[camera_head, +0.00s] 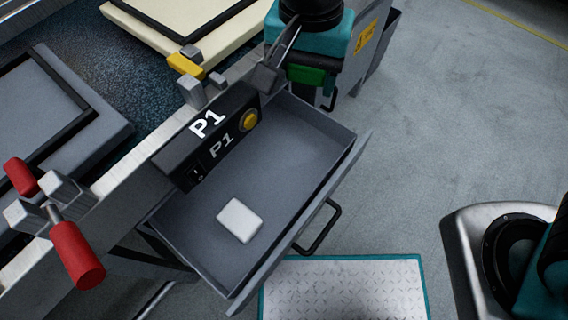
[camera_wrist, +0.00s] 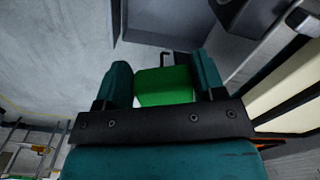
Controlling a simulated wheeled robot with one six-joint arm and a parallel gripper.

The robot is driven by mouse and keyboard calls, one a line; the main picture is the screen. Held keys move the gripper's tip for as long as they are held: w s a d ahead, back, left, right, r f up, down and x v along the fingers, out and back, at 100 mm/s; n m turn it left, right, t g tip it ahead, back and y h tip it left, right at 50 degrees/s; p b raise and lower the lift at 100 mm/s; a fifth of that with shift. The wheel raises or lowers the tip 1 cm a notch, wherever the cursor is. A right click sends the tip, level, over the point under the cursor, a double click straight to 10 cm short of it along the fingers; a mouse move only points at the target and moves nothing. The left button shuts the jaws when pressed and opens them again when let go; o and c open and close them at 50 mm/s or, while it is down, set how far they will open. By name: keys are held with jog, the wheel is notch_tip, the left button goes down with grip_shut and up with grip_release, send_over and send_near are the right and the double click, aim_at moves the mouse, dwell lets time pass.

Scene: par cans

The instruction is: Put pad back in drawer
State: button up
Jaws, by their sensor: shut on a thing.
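A green pad (camera_head: 303,75) is held at the far end of the open grey drawer (camera_head: 296,142), near its upper corner. My gripper (camera_head: 310,82) is shut on it. In the wrist view the green pad (camera_wrist: 164,87) sits between the two teal fingers (camera_wrist: 162,82). I cannot tell exactly how high the pad is above the drawer. The drawer is pulled out, with a black handle (camera_head: 320,228) on its front. A white block (camera_head: 240,220) lies on the drawer floor towards the lower end; the rest of the floor is bare.
A dark panel marked P1 (camera_head: 207,146) with a yellow button (camera_head: 250,120) runs along the bench edge above the drawer. Clamps with red (camera_head: 76,255) and yellow (camera_head: 186,66) handles stand on the bench. A metal tread plate (camera_head: 345,290) lies on the floor in front.

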aim_at(296, 167)
notch_tip(296, 167, down, 26)
jog(key=b, duration=0.8)
jog(key=shift+f, duration=0.2)
jog(key=shift+f, duration=0.1)
jog(key=o, duration=0.9)
notch_tip(296, 167, up, 13)
jog(key=p, duration=0.4)
jog(key=s+d+r+n+y, duration=0.1)
jog(key=s+d+r+n, duration=0.1)
jog(key=d+r+n, duration=0.1)
jog(key=s+d+r+n+y, duration=0.1)
jog(key=s+d+r+n, duration=0.2)
jog(key=d+r, duration=0.2)
jog(key=s+d+r+n+y, duration=0.2)
jog(key=s+d+r+n, duration=0.1)
jog(key=r, duration=0.6)
jog(key=shift+s+d+r+n, duration=0.15)
jog(key=shift+d+n, duration=0.45)
jog(key=shift+d, duration=0.15)
